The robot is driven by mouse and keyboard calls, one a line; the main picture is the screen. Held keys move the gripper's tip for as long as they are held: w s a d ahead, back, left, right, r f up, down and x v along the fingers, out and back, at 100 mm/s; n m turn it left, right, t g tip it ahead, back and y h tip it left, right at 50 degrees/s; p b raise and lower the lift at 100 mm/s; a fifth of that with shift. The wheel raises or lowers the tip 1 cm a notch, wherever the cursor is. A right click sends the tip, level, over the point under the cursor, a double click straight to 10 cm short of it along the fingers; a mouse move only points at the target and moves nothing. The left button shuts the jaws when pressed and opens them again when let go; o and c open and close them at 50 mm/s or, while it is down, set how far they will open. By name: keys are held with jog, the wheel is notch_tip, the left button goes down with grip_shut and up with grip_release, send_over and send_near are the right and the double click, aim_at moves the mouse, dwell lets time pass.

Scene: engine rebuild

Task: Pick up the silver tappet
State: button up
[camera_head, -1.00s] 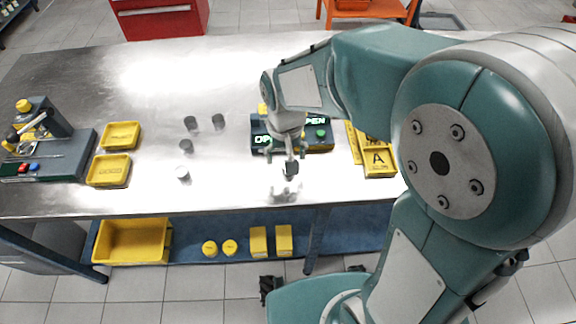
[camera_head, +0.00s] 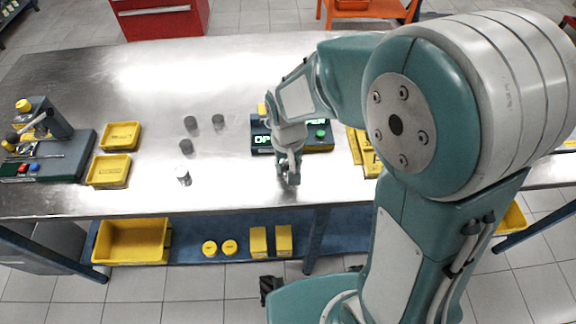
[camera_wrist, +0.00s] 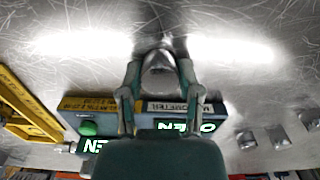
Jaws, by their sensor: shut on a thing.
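My gripper (camera_head: 288,178) is low over the front part of the steel bench, in front of the dark box with green lettering. In the wrist view my gripper (camera_wrist: 159,68) has its two fingers closed around a silver tappet (camera_wrist: 159,78), a short shiny cylinder. In the head view the gripper largely hides this tappet. Whether it touches the bench cannot be told. Several other cylinders stand to the left: a bright silver one (camera_head: 183,176) and darker grey ones (camera_head: 186,147), (camera_head: 190,123) and (camera_head: 218,121).
The dark box (camera_head: 318,143) with a green button stands just behind my gripper. Yellow trays (camera_head: 109,171) and (camera_head: 121,135) and a press fixture (camera_head: 62,155) are at the left. A yellow rack (camera_wrist: 22,105) lies beside the box.

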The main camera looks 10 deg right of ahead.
jog(key=shift+r, duration=0.35)
notch_tip(320, 180, up, 2)
jog(key=shift+r, duration=0.1)
jog(key=s+d+r, duration=0.6)
jog(key=s+r, duration=0.4)
jog(key=s, duration=0.2)
jog(key=shift+s+d, duration=0.2)
jog(key=shift+d, duration=0.15)
